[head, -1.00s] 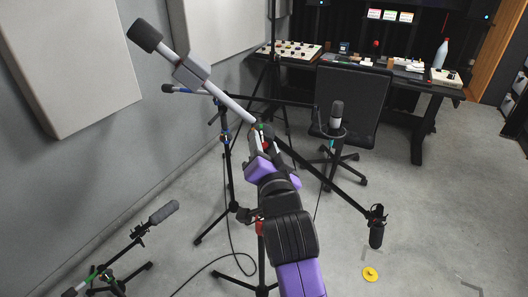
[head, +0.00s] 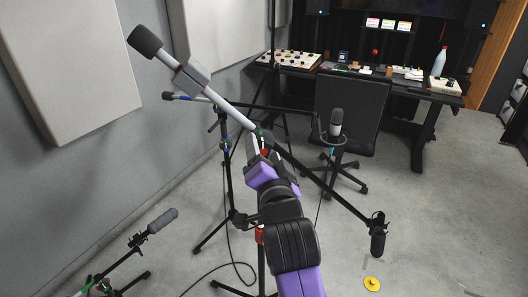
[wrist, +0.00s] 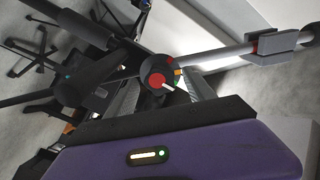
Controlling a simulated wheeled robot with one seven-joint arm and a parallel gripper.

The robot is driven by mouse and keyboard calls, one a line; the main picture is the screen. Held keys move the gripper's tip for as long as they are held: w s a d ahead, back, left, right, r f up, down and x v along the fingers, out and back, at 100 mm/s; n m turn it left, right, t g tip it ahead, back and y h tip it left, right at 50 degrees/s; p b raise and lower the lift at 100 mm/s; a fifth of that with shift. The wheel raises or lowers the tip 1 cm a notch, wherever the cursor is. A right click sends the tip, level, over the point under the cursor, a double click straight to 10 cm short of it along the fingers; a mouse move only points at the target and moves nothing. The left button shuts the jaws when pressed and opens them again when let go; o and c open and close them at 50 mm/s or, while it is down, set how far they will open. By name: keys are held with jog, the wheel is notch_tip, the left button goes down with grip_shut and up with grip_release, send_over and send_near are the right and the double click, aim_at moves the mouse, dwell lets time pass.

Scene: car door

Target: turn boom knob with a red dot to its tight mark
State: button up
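The boom knob with a red dot (wrist: 158,76) shows in the wrist view as a dark round knob with a red face and a white pointer line toward the lower right. Orange and green marks sit on its right side; which one is the tight mark I cannot tell. My gripper (wrist: 162,85) has its two grey fingers apart, one to each side of the knob; contact is not clear. In the head view my gripper (head: 260,153) is at the clamp of the pale boom (head: 225,107), with the knob mostly hidden.
Another microphone (head: 336,122) stands near the chair (head: 349,109). A low stand with a microphone (head: 162,220) is at lower left. A cable loops on the floor.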

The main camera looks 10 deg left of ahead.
jog(key=v, duration=0.7)
jog(key=shift+s+b, duration=0.1)
jog(key=shift+b, duration=0.25)
jog(key=shift+s+d, duration=0.15)
jog(key=shift+s, duration=0.15)
